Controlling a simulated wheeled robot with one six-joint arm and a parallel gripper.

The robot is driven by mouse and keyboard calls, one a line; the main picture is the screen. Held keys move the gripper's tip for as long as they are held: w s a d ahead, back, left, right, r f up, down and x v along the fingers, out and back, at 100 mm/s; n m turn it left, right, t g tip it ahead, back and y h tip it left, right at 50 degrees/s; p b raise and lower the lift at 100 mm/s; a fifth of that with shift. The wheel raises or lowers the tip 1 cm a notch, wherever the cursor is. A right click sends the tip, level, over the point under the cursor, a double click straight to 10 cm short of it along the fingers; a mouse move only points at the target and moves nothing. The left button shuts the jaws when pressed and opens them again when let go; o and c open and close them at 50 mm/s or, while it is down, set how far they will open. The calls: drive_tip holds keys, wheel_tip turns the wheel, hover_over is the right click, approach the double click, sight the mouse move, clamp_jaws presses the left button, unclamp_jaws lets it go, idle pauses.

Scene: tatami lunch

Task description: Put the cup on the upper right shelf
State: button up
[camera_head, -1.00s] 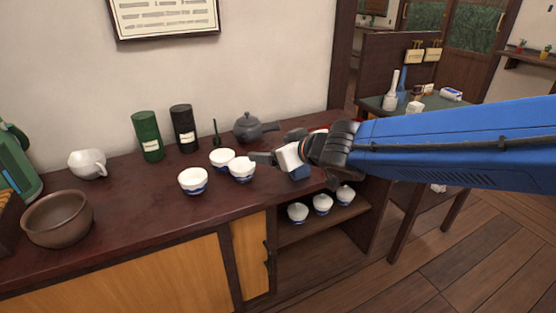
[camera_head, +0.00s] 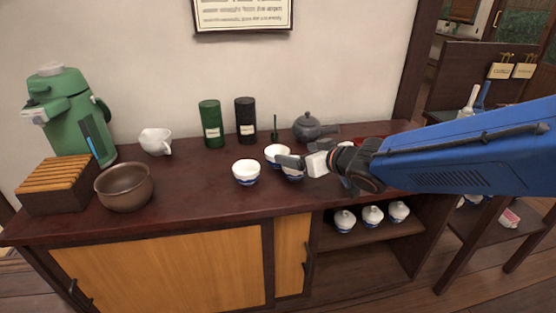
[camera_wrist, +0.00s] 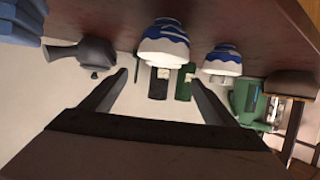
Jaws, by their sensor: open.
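In the wrist view, which looks upside down, a near cup (camera_wrist: 163,45) and another cup (camera_wrist: 222,63) appear beyond my spread fingers (camera_wrist: 159,77). Nothing is between the fingers. The upper right shelf (camera_head: 380,235) is in the open cabinet below the counter.
A grey teapot (camera_head: 308,128), black canister (camera_head: 245,121) and green canister (camera_head: 211,125) stand behind the cups. A brown bowl (camera_head: 124,188) is at left. The shelf front is bare.

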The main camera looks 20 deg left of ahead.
sight(272, 150)
drive_tip(key=shift+x, duration=1.95)
drive_tip(key=x, duration=0.3)
drive_tip(key=shift+s+a+f, duration=0.15)
drive_tip(key=shift+a+f, duration=0.05)
drive_tip(key=shift+a, duration=0.25)
drive_tip(key=shift+w+a+f, duration=0.3)
drive_tip(key=shift+w+a, duration=0.15)
drive_tip(key=shift+a, duration=0.1)
drive_tip(key=c, duration=1.3)
